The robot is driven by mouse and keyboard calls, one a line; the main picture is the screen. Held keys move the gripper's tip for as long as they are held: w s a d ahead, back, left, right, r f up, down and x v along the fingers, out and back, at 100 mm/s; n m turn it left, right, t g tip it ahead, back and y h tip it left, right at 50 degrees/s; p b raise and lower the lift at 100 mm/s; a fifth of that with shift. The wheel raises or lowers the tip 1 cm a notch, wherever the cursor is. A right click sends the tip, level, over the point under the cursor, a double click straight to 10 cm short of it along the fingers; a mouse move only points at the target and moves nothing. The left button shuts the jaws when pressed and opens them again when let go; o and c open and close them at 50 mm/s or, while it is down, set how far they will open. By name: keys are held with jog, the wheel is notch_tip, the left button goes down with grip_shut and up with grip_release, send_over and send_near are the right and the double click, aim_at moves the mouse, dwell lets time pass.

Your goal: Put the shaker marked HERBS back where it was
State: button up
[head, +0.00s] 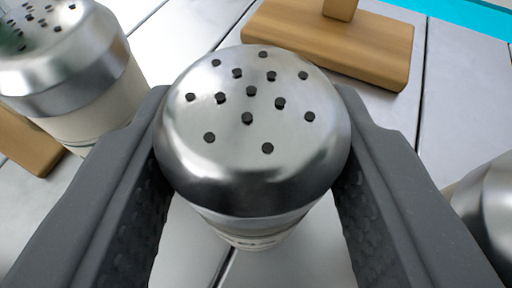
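A shaker (252,130) with a domed silver lid and several dark holes is in the middle of the head view. Its pale body shows below the lid, with a strip of dark marking too foreshortened to read, so I cannot tell whether it says HERBS. My gripper (252,120) has one dark grey finger on each side of it, and both fingers meet the sides of the lid. The gripper looks shut on this shaker. Its base is hidden, so I cannot tell whether it touches the table.
Another silver-lidded shaker (70,65) stands at the upper left, near a wooden piece (28,142). Part of a third silver object (490,205) shows at the right edge. A wooden base with a post (330,45) lies behind. The grey slatted table (455,90) has bare room between them.

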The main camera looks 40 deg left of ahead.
jog(key=o, duration=0.7)
jog(key=shift+o, duration=0.2)
